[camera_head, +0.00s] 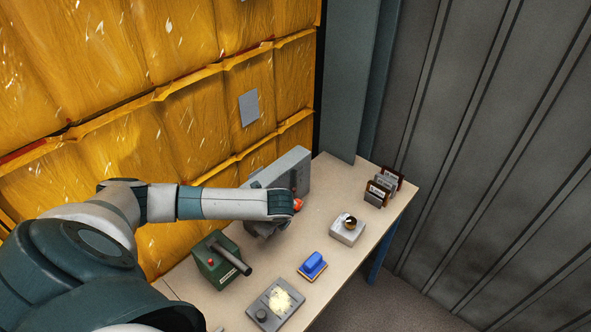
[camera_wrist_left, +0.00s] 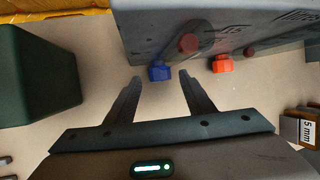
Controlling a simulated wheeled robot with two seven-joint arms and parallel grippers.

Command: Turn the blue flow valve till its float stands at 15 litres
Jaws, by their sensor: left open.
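A grey flow unit (camera_head: 292,170) stands at the back of the bench against the yellow wall. In the left wrist view the unit (camera_wrist_left: 150,25) carries a blue valve knob (camera_wrist_left: 160,72) and an orange-red valve knob (camera_wrist_left: 221,64) low on its face. A dark red disc (camera_wrist_left: 189,43) shows above the blue knob, and part of a marking that looks like "15" is to its right. The float's exact reading cannot be made out. My left gripper (camera_wrist_left: 160,84) is open, its fingertips just short of the blue knob, one towards each side. In the head view my arm hides the blue knob.
A green box with a lever (camera_head: 218,262) stands left of the unit. A blue-handled block (camera_head: 313,265), a grey plate with a yellow patch (camera_head: 276,302), a white box with a dark knob (camera_head: 347,230) and several small labelled blocks (camera_head: 382,188) occupy the bench.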

